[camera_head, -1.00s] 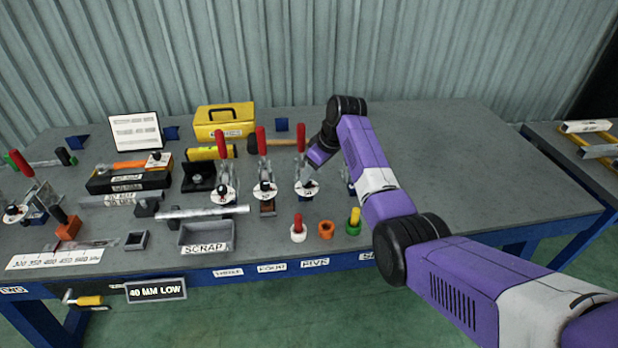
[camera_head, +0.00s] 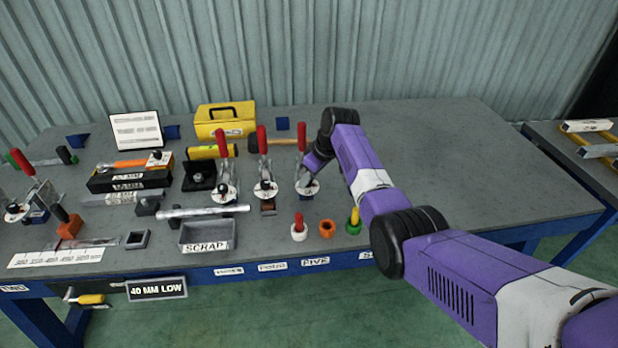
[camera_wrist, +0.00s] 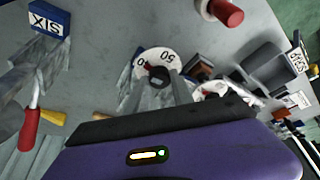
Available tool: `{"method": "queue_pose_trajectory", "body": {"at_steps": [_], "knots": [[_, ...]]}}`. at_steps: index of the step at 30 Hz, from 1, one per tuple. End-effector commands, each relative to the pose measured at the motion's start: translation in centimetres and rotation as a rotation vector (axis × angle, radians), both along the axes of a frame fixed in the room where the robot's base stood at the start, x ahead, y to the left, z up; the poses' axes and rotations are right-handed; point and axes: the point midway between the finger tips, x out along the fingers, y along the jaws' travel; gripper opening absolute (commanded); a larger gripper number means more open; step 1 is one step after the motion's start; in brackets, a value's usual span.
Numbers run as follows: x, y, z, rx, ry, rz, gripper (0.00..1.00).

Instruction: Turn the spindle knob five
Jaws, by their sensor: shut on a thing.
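The clamp above the FIVE label (camera_head: 316,261) has a red handle (camera_head: 301,137) and a white dial (camera_head: 309,188) at its spindle. In the wrist view the dial (camera_wrist: 172,58) shows printed numbers, one reading 50, and a small red mark beside the dark spindle knob (camera_wrist: 158,74). My gripper (camera_wrist: 158,82) has its two fingers on either side of this knob and is shut on it. In the head view my gripper (camera_head: 311,177) is at the third clamp from the left in the middle row, and my wrist partly hides it.
Two similar red-handled clamps (camera_head: 264,165) stand close on the left. Red, orange and green-yellow pieces (camera_head: 326,228) stand in front near the edge. A SCRAP tray (camera_head: 206,236) lies front left. A SIX block (camera_wrist: 48,20) is nearby. The bench's right side is clear.

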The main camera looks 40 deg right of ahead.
Motion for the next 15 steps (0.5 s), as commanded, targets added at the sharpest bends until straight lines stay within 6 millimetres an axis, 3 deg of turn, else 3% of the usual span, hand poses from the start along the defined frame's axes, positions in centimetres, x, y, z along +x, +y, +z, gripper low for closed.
{"method": "queue_pose_trajectory", "body": {"at_steps": [15], "knots": [[-0.08,0.28,0.1,0.009,-0.002,-0.151,0.0]]}}
